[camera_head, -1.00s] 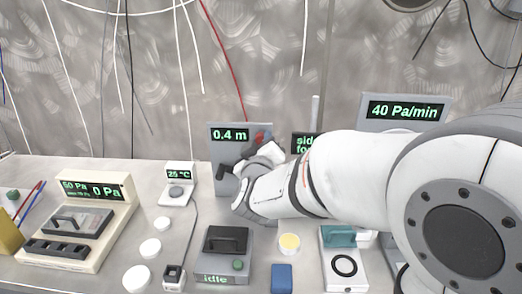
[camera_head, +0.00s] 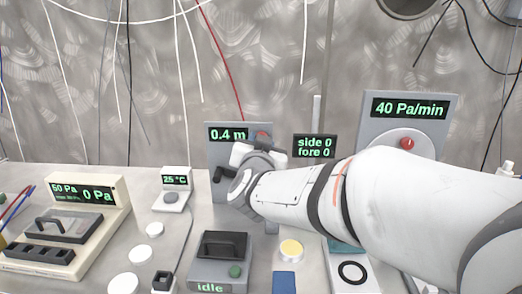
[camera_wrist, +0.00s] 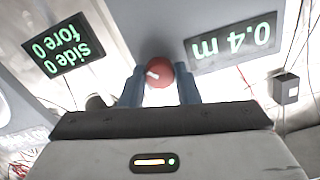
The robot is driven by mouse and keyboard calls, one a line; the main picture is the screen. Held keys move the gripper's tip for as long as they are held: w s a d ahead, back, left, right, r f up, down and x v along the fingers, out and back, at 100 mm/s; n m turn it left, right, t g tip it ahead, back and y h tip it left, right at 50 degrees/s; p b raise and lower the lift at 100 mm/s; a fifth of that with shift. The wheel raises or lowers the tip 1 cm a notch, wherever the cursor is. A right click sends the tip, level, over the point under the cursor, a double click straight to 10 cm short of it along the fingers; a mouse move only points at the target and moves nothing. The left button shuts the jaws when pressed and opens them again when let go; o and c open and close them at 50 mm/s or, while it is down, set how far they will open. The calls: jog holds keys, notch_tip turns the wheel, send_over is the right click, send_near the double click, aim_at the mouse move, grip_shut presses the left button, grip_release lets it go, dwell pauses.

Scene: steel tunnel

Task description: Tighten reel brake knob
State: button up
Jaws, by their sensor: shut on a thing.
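The red brake knob (camera_wrist: 159,74) with a white mark sits on the grey reel panel (camera_wrist: 240,75) beside its "0.4 m" display. My gripper (camera_wrist: 160,84) has its two blue-grey fingers on either side of the knob and is shut on it. In the head view, the knob (camera_head: 263,134) shows just above my white wrist, at the right of the display on the reel panel (camera_head: 214,152). My fingers are mostly hidden there. A black crank handle (camera_head: 222,174) sticks out at the panel's lower left.
A "side 0 fore 0" display (camera_head: 314,147) stands just right of the reel panel. A "40 Pa/min" panel (camera_head: 446,112) with another red knob (camera_head: 407,143) stands farther right, behind my arm. An "idle" box (camera_head: 216,270) and white discs (camera_head: 150,248) occupy the bench in front.

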jog(key=m+b, duration=0.4)
jog(key=m, duration=0.3)
jog(key=shift+f+m+b, duration=0.15)
jog(key=shift+m+b, duration=0.25)
jog(key=shift+m, duration=0.3)
jog(key=o, duration=1)
jog(key=shift+c, duration=0.2)
jog(key=shift+s, duration=0.1)
jog(key=s+p, duration=0.1)
jog(key=s, duration=0.6)
jog(key=shift+s+a+p, duration=0.15)
jog(key=shift+s+p, duration=0.15)
jog(key=shift+p, duration=0.05)
